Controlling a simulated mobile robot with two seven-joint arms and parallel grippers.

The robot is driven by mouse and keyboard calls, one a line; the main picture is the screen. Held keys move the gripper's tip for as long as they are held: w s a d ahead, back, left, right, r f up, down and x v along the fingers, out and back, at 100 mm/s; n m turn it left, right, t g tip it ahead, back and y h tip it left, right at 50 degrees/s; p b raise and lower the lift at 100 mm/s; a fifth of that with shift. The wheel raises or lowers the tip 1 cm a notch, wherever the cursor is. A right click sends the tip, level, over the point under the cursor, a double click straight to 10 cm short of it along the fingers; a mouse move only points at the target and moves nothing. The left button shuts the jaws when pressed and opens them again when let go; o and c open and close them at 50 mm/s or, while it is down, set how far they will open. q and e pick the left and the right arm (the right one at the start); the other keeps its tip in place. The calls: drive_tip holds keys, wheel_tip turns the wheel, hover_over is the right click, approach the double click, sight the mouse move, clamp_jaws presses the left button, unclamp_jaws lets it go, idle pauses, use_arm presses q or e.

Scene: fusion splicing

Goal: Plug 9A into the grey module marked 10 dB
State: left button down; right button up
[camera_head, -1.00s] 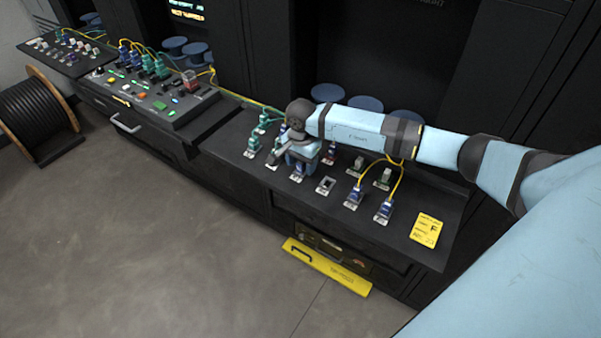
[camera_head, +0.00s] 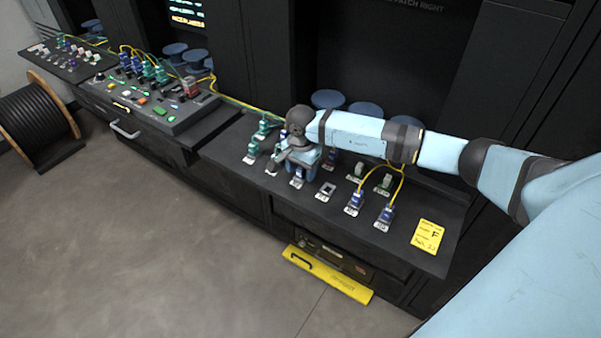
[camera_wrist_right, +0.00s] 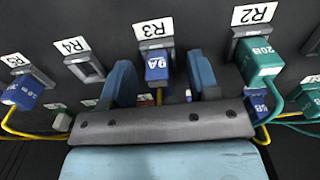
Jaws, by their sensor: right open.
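Plug 9A (camera_wrist_right: 157,67) is a blue plug seated in the socket labelled R3 in the right wrist view. In the head view it shows as a blue plug (camera_head: 297,178) in the front row of the console. My right gripper (camera_wrist_right: 163,82) is open, with one blue finger on each side of 9A and visible gaps between. In the head view my right gripper (camera_head: 296,166) is low over the front row, hiding part of the sockets. I cannot read a 10 dB mark; small grey-green modules (camera_head: 385,182) stand in the back row. My left gripper is out of view.
A teal plug marked 20B (camera_wrist_right: 260,60) sits in R2, close beside one finger. R4 (camera_wrist_right: 85,68) is an empty socket on the other side. A blue plug (camera_wrist_right: 25,92) with a yellow cable fills R5. A yellow card (camera_head: 427,235) lies at the console's right end.

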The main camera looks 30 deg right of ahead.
drive_tip(key=shift+b, duration=0.3)
idle(0.4)
drive_tip(key=shift+c, duration=0.4)
clamp_jaws()
drive_tip(key=shift+r, duration=0.1)
drive_tip(key=shift+r+p, duration=1.25)
drive_tip(key=shift+r, duration=1.65)
